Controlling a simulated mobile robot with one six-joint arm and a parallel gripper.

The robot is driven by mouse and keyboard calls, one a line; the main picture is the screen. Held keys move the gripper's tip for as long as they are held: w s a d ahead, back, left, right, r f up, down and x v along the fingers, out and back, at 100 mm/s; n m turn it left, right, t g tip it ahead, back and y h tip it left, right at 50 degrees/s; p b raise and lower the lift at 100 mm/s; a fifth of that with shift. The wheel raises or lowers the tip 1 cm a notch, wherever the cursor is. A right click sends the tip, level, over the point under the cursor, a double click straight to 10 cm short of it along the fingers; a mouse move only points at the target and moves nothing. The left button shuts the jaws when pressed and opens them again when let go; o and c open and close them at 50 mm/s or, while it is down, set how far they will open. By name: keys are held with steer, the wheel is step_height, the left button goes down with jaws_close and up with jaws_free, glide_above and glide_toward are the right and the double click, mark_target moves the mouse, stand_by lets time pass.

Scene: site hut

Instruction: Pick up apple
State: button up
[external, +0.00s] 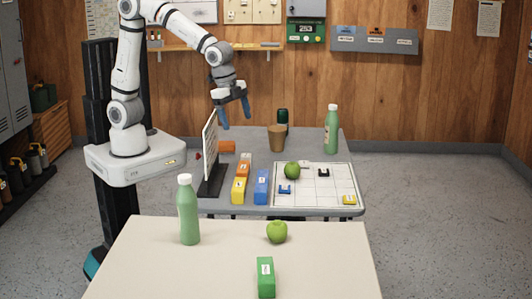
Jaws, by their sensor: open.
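Two green apples show. One apple (292,170) sits on the white gridded board (313,196) on the grey table. The other apple (277,232) stands on the cream table in front, right of a green bottle. My gripper (234,110) is open and empty, pointing down above the back left part of the grey table. It is apart from both apples, up and to the left of them. Nothing is between its fingers.
The cream table (150,260) holds another bottle (188,212) and a green box (266,277).

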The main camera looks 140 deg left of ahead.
steer(key=w+a+f+m+g, duration=0.1)
steer(key=w+a+f, duration=0.4)
steer(key=a+f, duration=0.45)
steer(key=m, duration=0.1)
glide_above(290, 164)
steer(key=d, duration=0.2)
steer(key=shift+g+y, duration=0.3)
steer(key=shift+y, duration=0.1)
steer(key=x, duration=0.4)
steer(key=shift+s+d+p, duration=0.15)
steer(key=shift+d+p, duration=0.15)
steer(key=shift+d, duration=0.05)
steer(key=x, duration=0.8)
steer(key=shift+s+a+p, duration=0.1)
steer(key=shift+a+p, duration=0.15)
steer(key=shift+p, duration=0.1)
steer(key=c, duration=1.1)
